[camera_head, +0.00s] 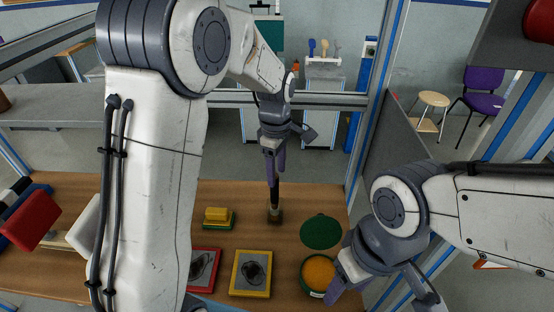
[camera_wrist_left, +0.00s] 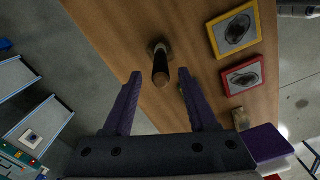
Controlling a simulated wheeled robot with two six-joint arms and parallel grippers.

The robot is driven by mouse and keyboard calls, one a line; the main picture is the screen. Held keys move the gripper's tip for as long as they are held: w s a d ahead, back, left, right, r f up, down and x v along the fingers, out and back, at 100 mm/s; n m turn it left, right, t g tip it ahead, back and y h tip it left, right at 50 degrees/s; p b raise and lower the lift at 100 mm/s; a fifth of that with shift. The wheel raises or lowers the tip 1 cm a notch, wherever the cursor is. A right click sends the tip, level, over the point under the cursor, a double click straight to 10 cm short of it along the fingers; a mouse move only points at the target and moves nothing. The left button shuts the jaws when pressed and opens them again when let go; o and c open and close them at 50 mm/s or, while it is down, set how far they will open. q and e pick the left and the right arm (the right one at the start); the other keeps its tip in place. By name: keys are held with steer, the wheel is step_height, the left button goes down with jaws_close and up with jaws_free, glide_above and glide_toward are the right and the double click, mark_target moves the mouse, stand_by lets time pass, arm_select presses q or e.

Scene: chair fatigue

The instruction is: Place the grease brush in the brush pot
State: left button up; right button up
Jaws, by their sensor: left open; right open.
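The grease brush (camera_head: 275,192) appears as a dark, upright stick with a pale band low down. Its foot is at a small dark base (camera_head: 275,217) on the table, which looks like the brush pot; I cannot tell whether the brush is inside it. My left gripper (camera_head: 272,178) is open just above the brush top, purple fingers pointing down. In the left wrist view the brush end (camera_wrist_left: 160,78) lies between the open fingertips, with a gap on both sides. The base (camera_wrist_left: 159,46) shows behind it. My right gripper (camera_head: 338,290) is open beside the orange tin, at the table's right.
A green-rimmed tin of orange stuff (camera_head: 319,271) and a green disc (camera_head: 320,232) lie right. A yellow block on a green one (camera_head: 218,217), a red-framed plate (camera_head: 204,267) and a yellow-framed plate (camera_head: 251,273) are nearby. A frame bar (camera_head: 325,99) crosses behind the table.

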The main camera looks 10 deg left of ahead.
arm_select(q)
step_height(320, 180, up, 5)
steer(key=shift+r, duration=0.1)
stand_by(0.5)
